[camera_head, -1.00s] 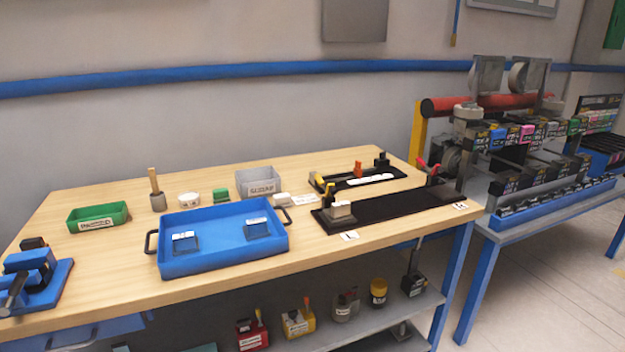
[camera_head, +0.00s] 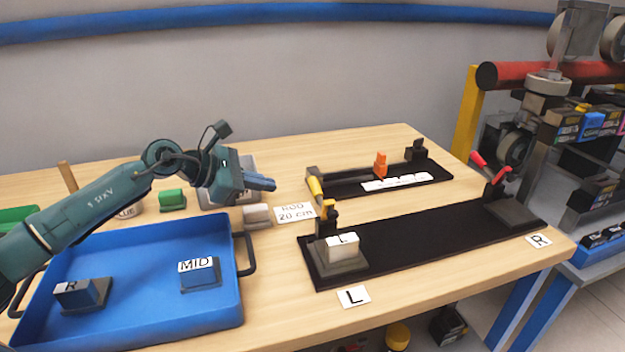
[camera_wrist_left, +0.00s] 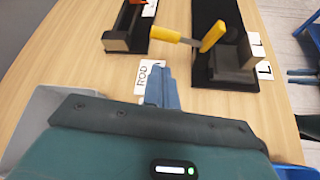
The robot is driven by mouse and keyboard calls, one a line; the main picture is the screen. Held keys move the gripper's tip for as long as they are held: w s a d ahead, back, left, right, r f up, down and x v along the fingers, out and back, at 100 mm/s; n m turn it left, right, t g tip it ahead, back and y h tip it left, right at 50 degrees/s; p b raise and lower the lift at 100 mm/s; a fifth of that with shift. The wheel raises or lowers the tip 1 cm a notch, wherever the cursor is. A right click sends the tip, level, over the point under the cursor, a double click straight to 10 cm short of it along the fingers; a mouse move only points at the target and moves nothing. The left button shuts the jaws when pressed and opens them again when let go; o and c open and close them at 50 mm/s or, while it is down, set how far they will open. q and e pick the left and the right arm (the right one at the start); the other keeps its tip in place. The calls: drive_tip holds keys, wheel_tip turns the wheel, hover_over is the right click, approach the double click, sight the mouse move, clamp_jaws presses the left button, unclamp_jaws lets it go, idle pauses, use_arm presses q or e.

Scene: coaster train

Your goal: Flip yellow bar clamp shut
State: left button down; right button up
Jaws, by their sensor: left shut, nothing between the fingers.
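The yellow clamp (camera_head: 316,187) is at the left end of the long black board (camera_head: 420,235), beside the white-topped block marked L (camera_head: 342,246). Its yellow arm leans out past the board toward the back. In the left wrist view, the yellow clamp (camera_wrist_left: 213,36) has a grey middle, with its yellow end over bare table between the two black fixtures. My left gripper (camera_head: 264,183) is shut and empty, pointing right, a short way left of the clamp and apart from it. Its fingers (camera_wrist_left: 162,88) also show in the left wrist view. My right gripper is not in view.
A red-handled clamp (camera_head: 490,168) stands at the board's right end. A smaller black fixture with an orange piece (camera_head: 380,165) lies behind. A ROD 20 cm card (camera_head: 295,212) is near my gripper. The blue tray (camera_head: 140,325) holds blocks marked R and MID.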

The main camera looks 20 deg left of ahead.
sight(321, 194)
use_arm(q)
drive_tip(key=shift+a+r, duration=0.1)
drive_tip(key=shift+a, duration=0.05)
drive_tip(key=p+x, duration=0.1)
drive_tip(key=x, duration=0.7)
drive_tip(key=shift+w, duration=0.3)
drive_tip(key=shift+x, duration=0.85)
drive_tip(key=shift+s+r+m+t, duration=0.2)
drive_tip(key=shift+r+m+t, duration=0.1)
drive_tip(key=shift+m, duration=0.1)
